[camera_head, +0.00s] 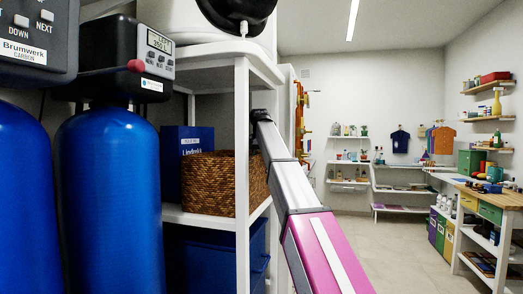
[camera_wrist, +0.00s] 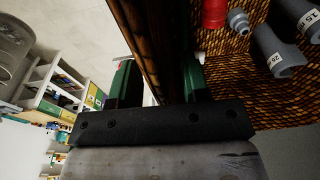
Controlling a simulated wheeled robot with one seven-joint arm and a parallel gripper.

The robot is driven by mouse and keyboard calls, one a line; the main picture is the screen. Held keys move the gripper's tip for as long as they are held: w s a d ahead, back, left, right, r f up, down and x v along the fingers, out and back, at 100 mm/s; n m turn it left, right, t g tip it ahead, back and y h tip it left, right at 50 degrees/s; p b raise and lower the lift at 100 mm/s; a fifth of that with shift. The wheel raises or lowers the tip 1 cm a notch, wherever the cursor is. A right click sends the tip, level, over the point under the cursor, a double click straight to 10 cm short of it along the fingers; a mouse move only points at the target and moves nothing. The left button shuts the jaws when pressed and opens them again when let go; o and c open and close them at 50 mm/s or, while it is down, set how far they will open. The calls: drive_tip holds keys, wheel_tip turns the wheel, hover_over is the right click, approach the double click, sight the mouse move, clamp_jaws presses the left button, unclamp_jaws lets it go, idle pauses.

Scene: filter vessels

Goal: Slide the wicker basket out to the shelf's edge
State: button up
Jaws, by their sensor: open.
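The brown wicker basket (camera_head: 208,184) stands on the middle board of the white shelf (camera_head: 205,222), partly behind the front post. In the wrist view the basket (camera_wrist: 225,72) is seen close, with its wall running up between my fingers. My gripper (camera_wrist: 160,78) is open, with one dark-and-green finger on each side of that wall. I cannot tell whether either finger touches the wicker. In the head view my arm reaches to the basket's right side, and the gripper itself is hidden.
Grey fittings (camera_wrist: 271,52) and a red one (camera_wrist: 214,13) lie in the basket. A blue box (camera_head: 172,150) stands beside it, and a blue bin (camera_head: 205,262) is below. Blue tanks (camera_head: 108,195) stand close at the left. The floor (camera_head: 400,245) right of the shelf is clear.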

drive_tip(key=shift+f, duration=0.45)
clamp_jaws()
drive_tip(key=shift+d, duration=0.15)
